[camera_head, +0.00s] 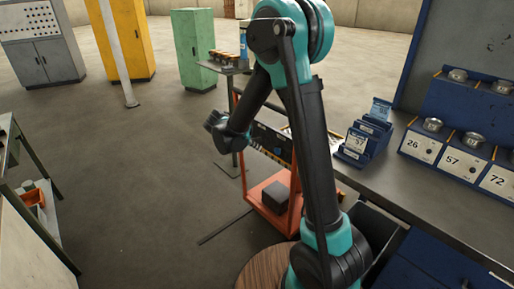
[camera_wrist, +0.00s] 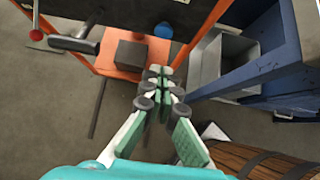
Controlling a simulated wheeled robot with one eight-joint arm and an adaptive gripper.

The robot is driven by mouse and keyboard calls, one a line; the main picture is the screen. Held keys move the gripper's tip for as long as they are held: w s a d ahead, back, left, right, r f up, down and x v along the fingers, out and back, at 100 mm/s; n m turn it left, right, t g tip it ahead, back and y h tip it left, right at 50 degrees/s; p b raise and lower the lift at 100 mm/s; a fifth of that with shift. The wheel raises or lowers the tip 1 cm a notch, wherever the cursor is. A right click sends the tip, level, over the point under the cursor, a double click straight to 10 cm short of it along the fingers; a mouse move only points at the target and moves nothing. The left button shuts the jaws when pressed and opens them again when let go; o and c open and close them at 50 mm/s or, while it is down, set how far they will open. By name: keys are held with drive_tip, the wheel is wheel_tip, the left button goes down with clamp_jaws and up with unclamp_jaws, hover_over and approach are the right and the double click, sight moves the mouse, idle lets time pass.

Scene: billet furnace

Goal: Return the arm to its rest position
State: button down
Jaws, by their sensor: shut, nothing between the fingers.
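My arm (camera_head: 318,150) rises from the bottom of the head view, bends at a high elbow and folds down to the left, in open air left of the bench. In the wrist view my gripper (camera_wrist: 159,74) has its green-padded fingers together at the tips, with nothing seen between them. It points down towards an orange stand (camera_wrist: 112,66) with a dark block (camera_wrist: 131,54) on its base. The fingertips are hard to make out in the head view.
A grey-topped bench (camera_head: 385,180) with numbered blue holders (camera_head: 463,160) runs along the right. A wooden barrel (camera_wrist: 240,160) stands close by, and a blue cabinet (camera_wrist: 265,70) is at right. A side table (camera_head: 228,70) stands behind.

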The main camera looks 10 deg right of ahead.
drive_tip(key=s+d+m+g+y, duration=0.2)
drive_tip(key=s+d+m+y, duration=0.2)
drive_tip(key=s+d+m, duration=0.7)
drive_tip(key=s+a+f+m+t+y, duration=0.1)
drive_tip(key=s+f+m+y, duration=0.1)
drive_tip(key=s+m, duration=1.2)
drive_tip(key=shift+s+f+y, duration=0.25)
drive_tip(key=shift+s+y, duration=0.35)
drive_tip(key=shift+s, duration=0.55)
